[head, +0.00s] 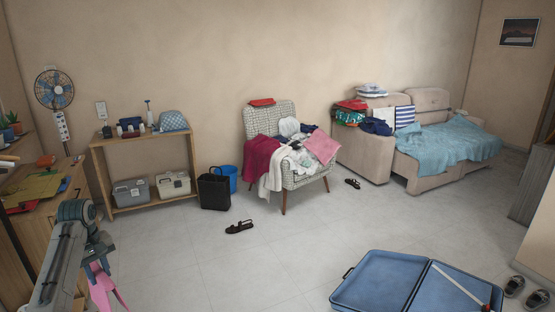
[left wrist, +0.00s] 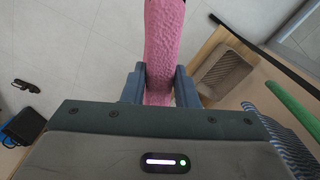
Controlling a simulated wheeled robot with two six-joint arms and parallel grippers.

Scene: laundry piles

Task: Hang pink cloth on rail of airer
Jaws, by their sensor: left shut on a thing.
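My left gripper (head: 97,264) is at the lower left of the head view, shut on a pink cloth (head: 106,288) that hangs down below it. In the left wrist view the pink textured cloth (left wrist: 163,45) runs up from between the two fingers of my left gripper (left wrist: 160,82). Part of the cloth in the head view is hidden by my arm and the frame's lower edge. I cannot make out an airer or its rail in either view. My right gripper is not in view.
An armchair (head: 257,123) holds a pile of laundry, including another pink piece (head: 321,146). A wooden shelf (head: 146,137) stands by the wall. An open blue suitcase (head: 346,290) and dark shoes (head: 240,227) lie on the floor. The middle floor is mostly clear.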

